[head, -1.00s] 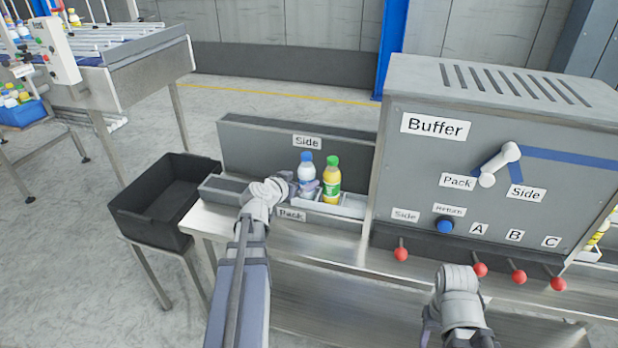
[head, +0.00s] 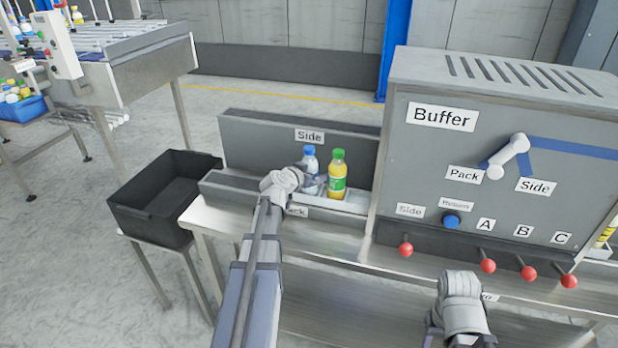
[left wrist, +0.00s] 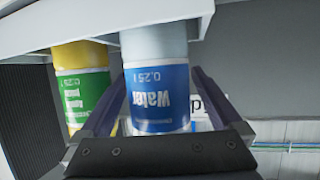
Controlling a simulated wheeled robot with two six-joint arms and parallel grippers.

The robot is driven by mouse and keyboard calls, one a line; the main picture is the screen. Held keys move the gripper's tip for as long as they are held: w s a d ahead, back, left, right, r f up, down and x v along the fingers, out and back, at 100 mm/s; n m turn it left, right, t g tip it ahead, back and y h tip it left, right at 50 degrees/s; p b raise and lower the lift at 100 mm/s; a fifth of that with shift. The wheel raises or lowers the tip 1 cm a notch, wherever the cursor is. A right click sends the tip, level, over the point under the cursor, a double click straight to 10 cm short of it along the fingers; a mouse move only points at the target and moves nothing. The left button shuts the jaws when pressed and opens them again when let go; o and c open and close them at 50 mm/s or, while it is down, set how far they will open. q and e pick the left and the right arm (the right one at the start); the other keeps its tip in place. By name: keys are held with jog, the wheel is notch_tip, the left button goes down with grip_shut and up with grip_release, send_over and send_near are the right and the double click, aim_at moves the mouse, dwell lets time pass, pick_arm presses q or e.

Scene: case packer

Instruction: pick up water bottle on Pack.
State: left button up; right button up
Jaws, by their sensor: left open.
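The water bottle (head: 310,168), with a blue cap and blue label, stands upright in the white Pack tray (head: 350,205). It also shows upside down in the left wrist view (left wrist: 157,95). My left gripper (left wrist: 158,100) is open, with one finger on each side of the bottle at its label; I cannot tell whether they touch it. In the head view my left wrist hides part of the bottle and of the Pack label (head: 298,211). My right arm is at the bottom right; its jaws are not clear to see.
A yellow bottle with a green cap (head: 337,175) stands close right of the water bottle. The grey Buffer box (head: 470,165) with red-knobbed levers is to the right. An empty black crate (head: 150,225) is at the left. A grey Side wall (head: 260,145) rises behind the bottles.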

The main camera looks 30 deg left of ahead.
pick_arm(q)
grip_shut()
dwell(0.8)
